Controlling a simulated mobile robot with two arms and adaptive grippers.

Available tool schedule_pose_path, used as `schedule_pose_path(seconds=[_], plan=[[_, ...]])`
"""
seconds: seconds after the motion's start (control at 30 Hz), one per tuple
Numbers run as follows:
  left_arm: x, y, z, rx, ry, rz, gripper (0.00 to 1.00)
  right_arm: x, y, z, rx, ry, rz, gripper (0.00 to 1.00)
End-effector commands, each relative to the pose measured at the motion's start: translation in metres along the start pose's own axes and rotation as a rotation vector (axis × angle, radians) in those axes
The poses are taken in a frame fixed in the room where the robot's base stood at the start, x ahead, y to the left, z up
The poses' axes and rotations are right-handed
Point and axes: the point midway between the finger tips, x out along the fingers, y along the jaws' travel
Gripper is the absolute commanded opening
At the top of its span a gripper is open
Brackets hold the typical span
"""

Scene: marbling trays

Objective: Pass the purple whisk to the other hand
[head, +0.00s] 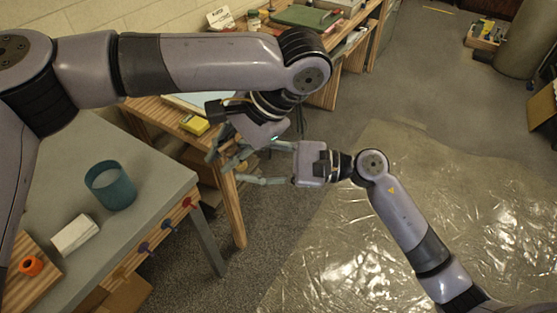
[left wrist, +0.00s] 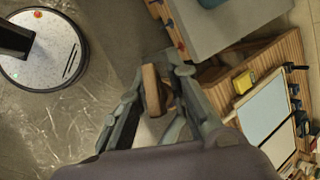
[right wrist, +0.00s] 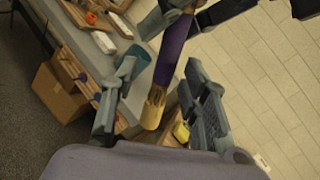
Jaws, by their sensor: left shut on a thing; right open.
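The purple whisk shows best in the right wrist view, with a purple handle (right wrist: 173,48) and straw-coloured bristles (right wrist: 154,108). My left gripper (head: 224,154) is shut on it; in the right wrist view its fingers are at the handle's upper end. In the left wrist view a tan end (left wrist: 152,90) shows between the left fingers. My right gripper (head: 256,163) is open beside the left one, and in the right wrist view its fingers (right wrist: 160,84) stand on either side of the whisk with gaps. In the head view the whisk is mostly hidden.
A grey table (head: 155,185) at the left holds a teal cup (head: 110,186), a white block (head: 75,235) and an orange roll (head: 31,266). A wooden bench behind carries a yellow block (head: 195,125). Plastic sheeting (head: 320,255) covers the floor at the right.

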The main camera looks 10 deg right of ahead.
Motion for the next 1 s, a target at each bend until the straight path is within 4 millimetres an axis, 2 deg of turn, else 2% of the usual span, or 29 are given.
schedule_pose_path(seconds=[0.1, 0.3, 0.67, 1.0], plan=[[0.0, 0.0, 0.0, 0.0, 0.0, 0.0, 0.0, 0.019, -0.001, 0.001, 0.001, -0.003, -0.001, 0.41], [0.0, 0.0, 0.0, 0.0, 0.0, 0.0, 0.0, 0.037, -0.001, 0.0, 0.001, -0.001, -0.001, 0.41], [0.0, 0.0, 0.0, 0.0, 0.0, 0.0, 0.0, 0.041, 0.0, 0.0, 0.002, 0.0, -0.001, 0.41], [0.0, 0.0, 0.0, 0.0, 0.0, -0.001, 0.0, 0.041, 0.0, 0.0, 0.002, 0.0, -0.001, 0.18]])
